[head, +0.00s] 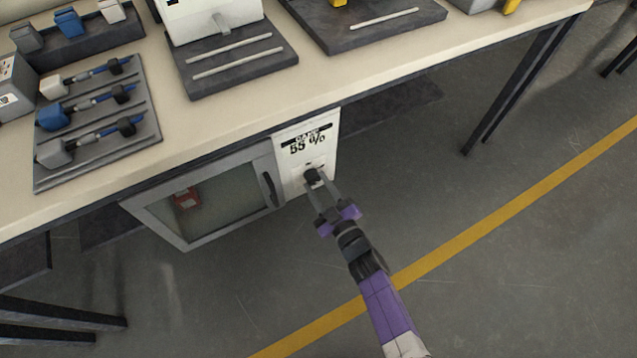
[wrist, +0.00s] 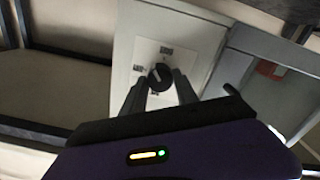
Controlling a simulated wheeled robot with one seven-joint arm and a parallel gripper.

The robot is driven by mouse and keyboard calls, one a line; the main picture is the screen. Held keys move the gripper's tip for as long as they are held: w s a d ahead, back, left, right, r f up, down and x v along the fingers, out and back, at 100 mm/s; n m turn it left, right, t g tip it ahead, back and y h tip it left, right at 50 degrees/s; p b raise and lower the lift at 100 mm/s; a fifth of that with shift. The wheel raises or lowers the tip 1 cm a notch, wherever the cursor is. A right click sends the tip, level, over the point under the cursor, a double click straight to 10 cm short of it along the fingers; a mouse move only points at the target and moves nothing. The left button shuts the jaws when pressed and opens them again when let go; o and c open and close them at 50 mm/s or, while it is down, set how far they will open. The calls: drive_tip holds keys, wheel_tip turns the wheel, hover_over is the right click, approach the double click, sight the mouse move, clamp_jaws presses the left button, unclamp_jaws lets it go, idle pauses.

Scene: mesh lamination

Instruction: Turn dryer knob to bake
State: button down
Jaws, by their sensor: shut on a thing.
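The dryer (head: 150,205) hangs under the bench, with a glass door on its left and a white control panel (head: 305,142) on its right. The panel shows "55 %" in large print. The round black dryer knob (head: 312,175) sits low on the panel; in the wrist view the knob (wrist: 160,76) has a light pointer line and small labels around it, too small to read. My gripper (head: 316,185) is shut on the knob, one finger on each side, and it also shows in the wrist view (wrist: 161,88).
A dark door handle (head: 269,188) stands close to the left of the panel. A red object (head: 187,200) is behind the glass. The bench top (head: 240,115) overhangs above, with trays of tools. The floor right of the dryer is clear, with a yellow line (head: 470,240).

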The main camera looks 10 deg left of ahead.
drive_tip(key=m+p, duration=0.1)
drive_tip(key=m, duration=0.2)
drive_tip(key=shift+m, duration=0.4)
drive_tip(key=m, duration=0.4)
drive_tip(key=shift+p, duration=0.3)
drive_tip(key=shift+f+m, duration=0.1)
drive_tip(key=shift+m, duration=0.2)
drive_tip(key=c, duration=0.9)
unclamp_jaws()
drive_tip(key=shift+c, duration=0.2)
drive_tip(key=shift+s, duration=0.1)
drive_tip(key=p+v, duration=0.3)
drive_tip(key=v, duration=0.4)
drive_tip(key=shift+s+d, duration=0.25)
drive_tip(key=shift+s, duration=0.05)
